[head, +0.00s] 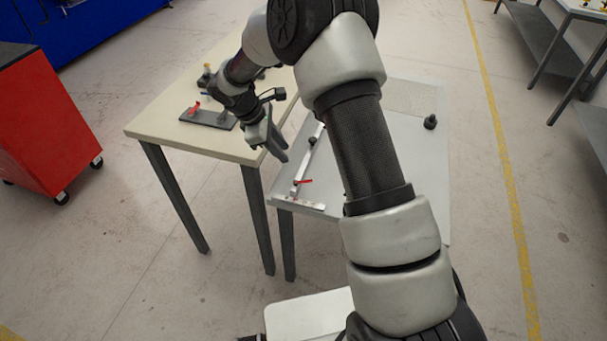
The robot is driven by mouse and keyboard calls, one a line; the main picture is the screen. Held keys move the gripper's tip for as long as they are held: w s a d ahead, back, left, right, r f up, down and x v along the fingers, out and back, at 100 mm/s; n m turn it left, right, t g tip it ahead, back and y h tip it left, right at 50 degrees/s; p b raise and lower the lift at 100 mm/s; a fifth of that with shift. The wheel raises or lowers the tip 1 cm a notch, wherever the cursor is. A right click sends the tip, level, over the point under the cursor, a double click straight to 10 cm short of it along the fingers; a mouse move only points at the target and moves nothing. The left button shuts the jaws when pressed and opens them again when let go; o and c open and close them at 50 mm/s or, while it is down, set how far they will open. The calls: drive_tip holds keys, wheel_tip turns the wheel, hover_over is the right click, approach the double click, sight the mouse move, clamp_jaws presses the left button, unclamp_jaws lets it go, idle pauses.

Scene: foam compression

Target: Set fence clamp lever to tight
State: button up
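A small red lever (304,181) sits at the near end of a long light fence bar (309,158) on the grey table. I take it for the fence clamp lever; it lies roughly crosswise to the bar, but its exact setting is too small to read. A pale scale strip (298,203) lies at the table's near edge, just below the lever. My gripper (279,152) is above and to the left of the lever, apart from it, near the gap between the two tables. Its fingers point down and right. Nothing shows between them, but their opening is unclear.
A cream table (160,125) stands left of the grey table (318,198), bearing a dark fixture (212,120) with a red part. A black knobbed weight (430,122) stands at the grey table's right. A red cabinet (42,125) is far left. My arm hides the grey table's middle.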

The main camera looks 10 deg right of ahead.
sight(307, 181)
drive_tip(key=x, duration=1.7)
drive_tip(key=shift+d, duration=0.15)
clamp_jaws()
